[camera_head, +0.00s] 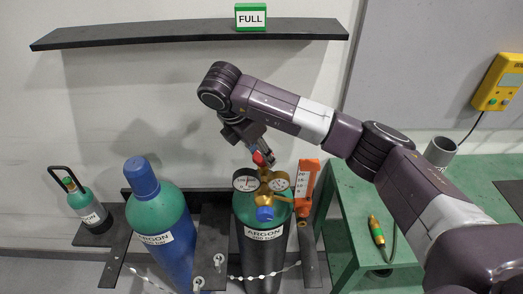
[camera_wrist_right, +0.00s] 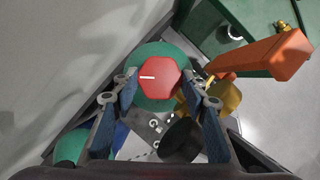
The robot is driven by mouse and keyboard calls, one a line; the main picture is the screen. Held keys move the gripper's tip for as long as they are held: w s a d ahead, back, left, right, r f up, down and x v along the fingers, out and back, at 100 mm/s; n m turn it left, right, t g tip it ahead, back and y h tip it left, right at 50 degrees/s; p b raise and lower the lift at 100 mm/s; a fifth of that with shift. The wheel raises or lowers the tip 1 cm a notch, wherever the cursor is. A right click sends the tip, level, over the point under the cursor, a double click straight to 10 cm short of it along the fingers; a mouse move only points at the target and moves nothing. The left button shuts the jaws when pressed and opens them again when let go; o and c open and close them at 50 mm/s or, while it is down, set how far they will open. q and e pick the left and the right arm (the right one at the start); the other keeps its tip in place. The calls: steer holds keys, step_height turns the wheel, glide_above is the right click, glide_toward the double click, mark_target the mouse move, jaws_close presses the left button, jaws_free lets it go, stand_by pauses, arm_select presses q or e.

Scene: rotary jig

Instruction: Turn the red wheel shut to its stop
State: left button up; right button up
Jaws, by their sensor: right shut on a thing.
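The red wheel (camera_head: 258,159) sits on top of the green-shouldered argon cylinder (camera_head: 245,214), above its brass regulator (camera_head: 265,186). My right gripper (camera_head: 265,156) reaches it from above and is shut on it. In the right wrist view the red wheel (camera_wrist_right: 160,78) lies between the two fingers of the right gripper (camera_wrist_right: 160,88). A white line on the wheel runs from near its middle to the left. In the head view my gripper hides part of the wheel. My left gripper is not in view.
Two gauges (camera_head: 246,181) and an orange flowmeter (camera_head: 307,178) stand close by the wheel. A blue-capped cylinder (camera_head: 160,222) and a small green bottle (camera_head: 86,208) stand left. A green bench (camera_head: 345,200) is right. A black shelf (camera_head: 150,37) holds a "FULL" sign (camera_head: 251,17).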

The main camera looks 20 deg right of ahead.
steer(key=m, duration=0.2)
steer(key=m+g+p, duration=0.1)
steer(key=shift+w+r+m, duration=0.2)
steer(key=shift+m, duration=0.2)
steer(key=m+g, duration=0.1)
steer(key=m, duration=0.3)
steer(key=shift+w+f+g, duration=0.1)
steer(key=shift+w+g, duration=0.05)
steer(key=shift+g, duration=0.25)
steer(key=shift+m, duration=0.3)
steer(key=o, duration=1.2)
steer(key=shift+c, duration=0.2)
steer(key=shift+f, duration=0.1)
